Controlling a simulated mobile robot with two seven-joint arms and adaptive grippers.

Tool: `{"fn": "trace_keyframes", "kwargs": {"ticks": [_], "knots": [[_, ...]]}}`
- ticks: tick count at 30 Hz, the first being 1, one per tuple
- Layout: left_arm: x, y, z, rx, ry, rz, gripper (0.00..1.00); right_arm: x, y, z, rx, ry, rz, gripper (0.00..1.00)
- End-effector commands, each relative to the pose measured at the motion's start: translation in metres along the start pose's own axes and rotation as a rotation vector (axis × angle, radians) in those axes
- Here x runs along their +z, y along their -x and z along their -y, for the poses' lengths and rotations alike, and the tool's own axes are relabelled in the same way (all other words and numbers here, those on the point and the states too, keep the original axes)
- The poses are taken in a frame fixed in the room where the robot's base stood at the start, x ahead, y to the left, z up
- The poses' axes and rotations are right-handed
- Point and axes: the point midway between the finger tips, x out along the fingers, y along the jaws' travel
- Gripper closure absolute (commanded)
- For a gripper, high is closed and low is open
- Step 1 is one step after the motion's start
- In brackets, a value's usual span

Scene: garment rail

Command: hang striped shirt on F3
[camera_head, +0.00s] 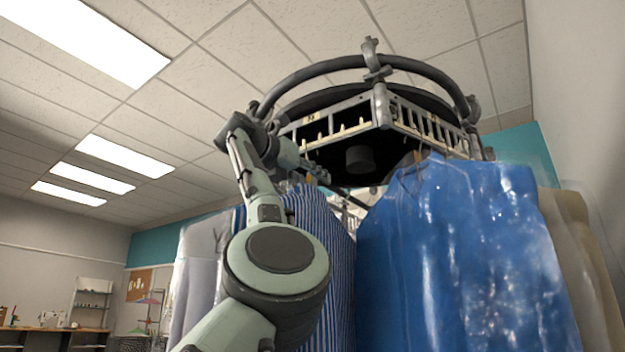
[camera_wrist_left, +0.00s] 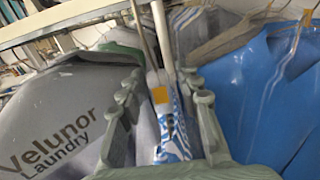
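The striped shirt (camera_head: 335,255), blue with thin pale stripes, hangs partly behind my left arm in the head view. My left gripper (camera_head: 318,175) is up at the rail, small and partly hidden by its own wrist. In the left wrist view its two fingers (camera_wrist_left: 160,88) stand apart. A strip of blue-and-white patterned cloth (camera_wrist_left: 180,145) with a yellow tag shows between them; I cannot tell whether it is the striped shirt. The slotted rail (camera_head: 345,122) carries small yellow labels that are too small to read. My right gripper is not in view.
A blue garment in clear plastic (camera_head: 450,265) hangs close on the right, with a beige one (camera_head: 580,245) beyond it. A grey "Velunor Laundry" cover (camera_wrist_left: 55,120) hangs on the left. A dark curved tube (camera_head: 330,68) arches over the rail.

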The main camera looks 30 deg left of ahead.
Motion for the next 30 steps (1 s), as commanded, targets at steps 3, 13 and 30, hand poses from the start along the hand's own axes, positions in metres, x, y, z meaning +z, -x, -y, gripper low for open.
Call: {"fn": "trace_keyframes", "kwargs": {"ticks": [3,13,30], "knots": [[0.000,0.000,0.000,0.000,0.000,-0.001,0.58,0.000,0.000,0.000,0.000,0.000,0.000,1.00],[-0.001,0.008,0.000,0.001,0.001,-0.001,0.58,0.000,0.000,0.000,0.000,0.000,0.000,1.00],[0.000,0.111,0.000,0.000,0.000,0.001,0.58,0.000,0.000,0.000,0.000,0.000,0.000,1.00]]}}
